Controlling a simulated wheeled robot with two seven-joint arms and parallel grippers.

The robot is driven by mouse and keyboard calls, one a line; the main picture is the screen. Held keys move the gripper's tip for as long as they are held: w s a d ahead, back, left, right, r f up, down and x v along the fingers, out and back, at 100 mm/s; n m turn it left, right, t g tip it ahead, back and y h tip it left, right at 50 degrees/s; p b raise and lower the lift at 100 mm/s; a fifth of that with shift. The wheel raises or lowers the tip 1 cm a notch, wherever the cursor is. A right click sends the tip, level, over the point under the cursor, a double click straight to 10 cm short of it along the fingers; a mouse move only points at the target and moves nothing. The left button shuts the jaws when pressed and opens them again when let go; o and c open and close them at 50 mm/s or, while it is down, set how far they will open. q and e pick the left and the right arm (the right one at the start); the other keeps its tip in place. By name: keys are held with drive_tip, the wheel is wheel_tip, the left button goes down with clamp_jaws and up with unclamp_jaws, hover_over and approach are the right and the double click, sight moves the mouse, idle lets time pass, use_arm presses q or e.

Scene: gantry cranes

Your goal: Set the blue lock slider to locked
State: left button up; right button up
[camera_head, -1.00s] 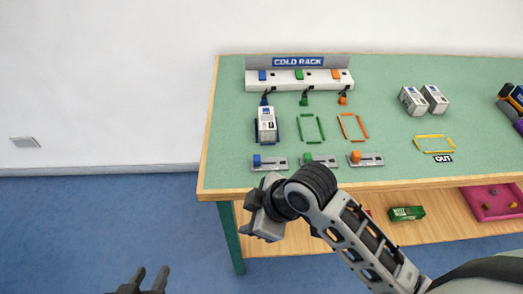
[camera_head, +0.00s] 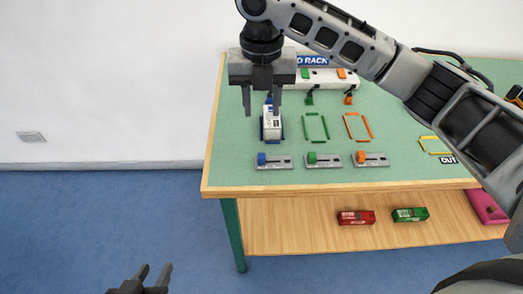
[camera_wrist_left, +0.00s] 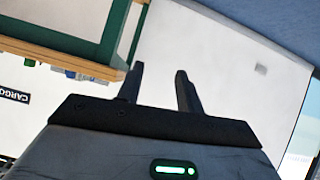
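The blue lock slider (camera_head: 261,158) is a blue knob at the left end of a grey plate (camera_head: 281,163), near the table's front edge. Behind it a white container (camera_head: 270,121) stands in the blue outline. My right gripper (camera_head: 262,112) hangs fingers down in front of the rack's left part, its fingers apart and empty. In the head view it appears above and behind the slider; its height over the table is hard to tell. My left gripper (camera_head: 153,274) is low at the bottom, off the table, open and empty. It also shows open in the left wrist view (camera_wrist_left: 157,85).
Green (camera_head: 311,158) and orange (camera_head: 361,157) sliders sit to the right of the blue one. Green (camera_head: 317,127) and orange (camera_head: 357,126) outlines behind them are empty. Red (camera_head: 356,217) and green (camera_head: 410,214) boxes lie on the lower shelf.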

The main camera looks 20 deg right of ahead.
sight(262, 156)
wheel_tip(262, 156, down, 14)
drive_tip(key=shift+f+b, duration=0.1)
drive_tip(key=shift+b, duration=0.3)
